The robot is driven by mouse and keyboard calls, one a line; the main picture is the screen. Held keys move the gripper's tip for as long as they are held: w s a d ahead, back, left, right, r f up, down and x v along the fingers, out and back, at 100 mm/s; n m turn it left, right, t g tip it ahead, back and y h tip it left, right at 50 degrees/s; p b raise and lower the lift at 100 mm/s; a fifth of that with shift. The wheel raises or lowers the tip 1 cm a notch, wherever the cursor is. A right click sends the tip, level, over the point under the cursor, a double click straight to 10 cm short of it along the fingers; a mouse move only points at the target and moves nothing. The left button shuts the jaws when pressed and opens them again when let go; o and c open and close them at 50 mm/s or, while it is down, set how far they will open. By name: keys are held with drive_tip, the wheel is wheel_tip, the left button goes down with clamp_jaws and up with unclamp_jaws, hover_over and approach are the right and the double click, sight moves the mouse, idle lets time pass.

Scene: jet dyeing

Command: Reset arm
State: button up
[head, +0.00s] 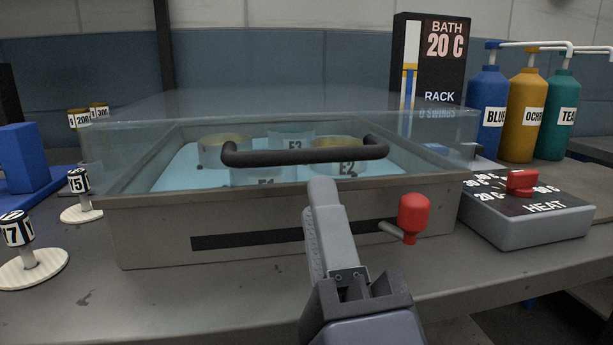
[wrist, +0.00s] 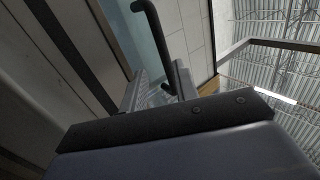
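My gripper (head: 323,183) is in front of the steel bath, its fingers pointing up and away, with the tip just below the black lid handle (head: 305,153). In the wrist view my gripper (wrist: 160,70) shows two fingers with a gap between them and nothing held. The handle also shows in the wrist view (wrist: 152,28), beyond the fingers; I cannot tell if they touch it. In the head view one finger largely hides the other. The clear lid (head: 130,140) lies closed over the bath (head: 150,235).
Cups stand in the bath's water. A red-knobbed lever (head: 413,215) sticks out right of my gripper. The heat box (head: 525,220) is at right, with pump bottles (head: 527,120) and the bath display (head: 430,75) behind. Small labelled spools (head: 17,230) stand at left.

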sight(309, 162)
drive_tip(key=shift+b+x, duration=0.5)
drive_tip(key=shift+x, duration=2.45)
drive_tip(key=shift+w+r, duration=0.25)
drive_tip(key=shift+r, duration=0.15)
drive_tip(key=shift+s+a+r+p, duration=0.1)
drive_tip(key=shift+r+p, duration=0.1)
drive_tip(key=shift+r, duration=0.1)
drive_tip(key=shift+s+a+r+p, duration=0.1)
drive_tip(key=shift+r+p, duration=0.1)
drive_tip(key=shift+r, duration=0.15)
drive_tip(key=shift+y, duration=0.3)
